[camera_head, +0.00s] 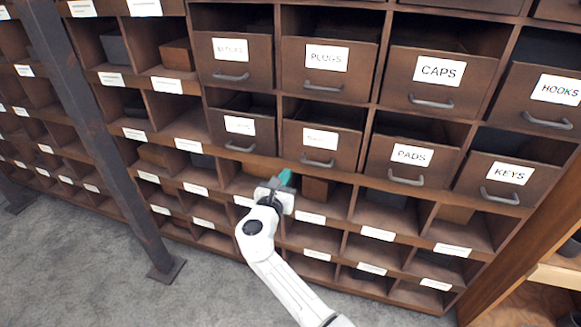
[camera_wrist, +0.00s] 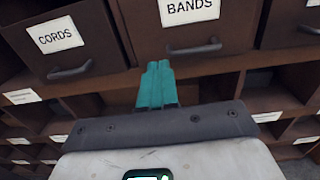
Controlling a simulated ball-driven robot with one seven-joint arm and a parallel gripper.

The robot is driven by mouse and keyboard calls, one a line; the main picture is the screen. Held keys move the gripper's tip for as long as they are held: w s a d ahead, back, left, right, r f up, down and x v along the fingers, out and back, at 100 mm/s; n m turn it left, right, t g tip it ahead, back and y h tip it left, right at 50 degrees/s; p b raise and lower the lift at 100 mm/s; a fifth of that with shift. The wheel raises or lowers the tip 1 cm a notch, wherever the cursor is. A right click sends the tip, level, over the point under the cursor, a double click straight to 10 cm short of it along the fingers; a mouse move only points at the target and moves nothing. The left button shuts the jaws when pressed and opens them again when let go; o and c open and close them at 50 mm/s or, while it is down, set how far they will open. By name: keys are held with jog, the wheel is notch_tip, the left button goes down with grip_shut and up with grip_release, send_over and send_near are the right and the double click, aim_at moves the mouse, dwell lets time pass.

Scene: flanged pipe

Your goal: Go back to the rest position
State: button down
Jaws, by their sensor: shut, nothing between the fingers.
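My gripper (camera_head: 285,178) is in front of the brown wooden shelf unit, just below the second row of labelled drawers. Its teal fingers are together and hold nothing. In the wrist view my gripper (camera_wrist: 158,75) points at the shelf, with the fingertips just below the drawer labelled BANDS (camera_wrist: 188,30). The drawer labelled CORDS (camera_wrist: 62,45) is to the left of it. My white arm reaches up to the shelf from the bottom of the head view.
The drawers PLUGS (camera_head: 325,75), CAPS (camera_head: 437,80), PADS (camera_head: 410,155) and KEYS (camera_head: 503,180) have pull handles that stick out. A dark steel post (camera_head: 85,120) stands on the left. A wooden frame (camera_head: 530,240) is at the right. Grey carpet (camera_head: 110,285) is clear at lower left.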

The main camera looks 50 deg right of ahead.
jog(key=shift+s+a, duration=0.25)
jog(key=shift+a, duration=0.45)
jog(key=s+a+f+m+g+y, duration=0.1)
jog(key=s+a+f+m+y, duration=0.1)
jog(key=s+f+m+y, duration=0.25)
jog(key=s+a+f+m+g+y+p, duration=0.1)
jog(key=s+a+f+m+g, duration=0.15)
jog(key=s+m, duration=0.45)
jog(key=s+a+f+m+g+y, duration=0.1)
jog(key=s+a+f+m+y, duration=0.2)
jog(key=s, duration=0.5)
jog(key=s+a+f+m+y+p, duration=0.1)
jog(key=s+a+f+m+y, duration=0.1)
jog(key=s+a+m+y, duration=0.6)
jog(key=s+a, duration=0.3)
jog(key=a, duration=0.2)
jog(key=shift+g, duration=0.35)
